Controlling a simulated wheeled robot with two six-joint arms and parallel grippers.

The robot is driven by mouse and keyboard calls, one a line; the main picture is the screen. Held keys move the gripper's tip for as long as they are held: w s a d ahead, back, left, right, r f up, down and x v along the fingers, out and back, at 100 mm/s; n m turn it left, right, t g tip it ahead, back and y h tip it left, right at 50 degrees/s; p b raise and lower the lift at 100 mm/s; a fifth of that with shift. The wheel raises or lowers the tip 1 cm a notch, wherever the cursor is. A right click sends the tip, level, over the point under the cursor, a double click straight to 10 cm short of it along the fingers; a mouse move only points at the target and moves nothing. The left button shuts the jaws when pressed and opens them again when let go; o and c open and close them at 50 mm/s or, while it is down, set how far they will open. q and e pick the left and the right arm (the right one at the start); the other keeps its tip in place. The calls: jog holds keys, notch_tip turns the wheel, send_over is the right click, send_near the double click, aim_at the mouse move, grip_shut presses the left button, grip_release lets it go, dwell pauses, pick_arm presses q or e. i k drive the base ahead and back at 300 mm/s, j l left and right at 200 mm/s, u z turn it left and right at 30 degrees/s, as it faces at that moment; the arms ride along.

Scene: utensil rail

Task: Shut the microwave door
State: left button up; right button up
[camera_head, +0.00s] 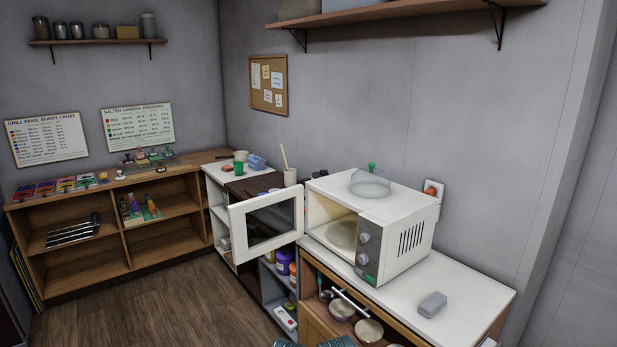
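The white microwave (370,226) stands on the white counter against the wall. Its door (235,226), white-framed with a dark window, is wide open and swung out to the left on the left side of the oven. The lit cavity shows a round turntable plate (342,235). Two knobs and a green button are on the front panel, right of the opening. A clear domed cover with a green knob (371,167) sits on top. Neither of my grippers can be made out in the head view.
A grey block (432,304) lies on the counter right of the microwave. Below are pans (368,331) and shelves with bottles (285,262). Left of the door are cups and a utensil holder (290,177). Wooden floor (150,312) is clear in front of the left shelf unit.

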aim_at(264, 224)
jog(key=z, duration=0.5)
jog(key=i+j+z, duration=0.1)
jog(key=j+z, duration=0.65)
jog(key=z, duration=0.15)
jog(key=j+z, duration=0.2)
jog(key=j, duration=0.35)
jog(key=j+z, duration=0.2)
jog(key=j, duration=0.4)
jog(key=k+j+z, duration=0.2)
jog(key=j, duration=0.3)
jog(key=k+j+z, duration=0.15)
jog(key=j, duration=0.45)
jog(key=k+j, duration=0.1)
jog(key=j, duration=0.3)
jog(key=k+j, duration=0.1)
jog(key=j, duration=0.3)
jog(key=k+j, duration=0.1)
jog(key=j, duration=0.3)
jog(key=k+j, duration=0.1)
jog(key=j, duration=0.3)
jog(key=k+j+z, duration=0.1)
jog(key=j, duration=0.3)
jog(key=k+j, duration=0.1)
jog(key=j, duration=0.3)
jog(key=k+j, duration=0.15)
jog(key=j, duration=0.25)
